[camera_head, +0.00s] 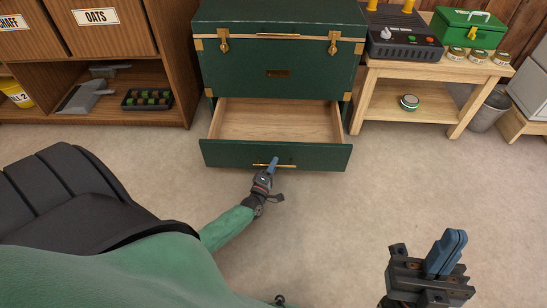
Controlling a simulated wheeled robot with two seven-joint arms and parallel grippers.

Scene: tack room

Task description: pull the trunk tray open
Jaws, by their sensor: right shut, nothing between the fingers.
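A dark green trunk (278,70) with brass corners and latches stands at the top centre. Its tray (280,155), a drawer with a green front and bare wooden inside, is pulled out at the bottom and looks empty. A thin brass handle (288,166) sits on the tray front. My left gripper (273,161) is at this handle, its blue fingers overlapping the bar. I cannot tell whether they are closed around it. My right gripper (452,240) is shut and empty over the floor at the lower right, away from the trunk.
A wooden cabinet (180,60) with an oats bin stands left of the trunk. A wooden bench (375,95) with a green toolbox (468,28) and tins stands at the right, beside a metal bucket (490,108). The floor before the tray is clear.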

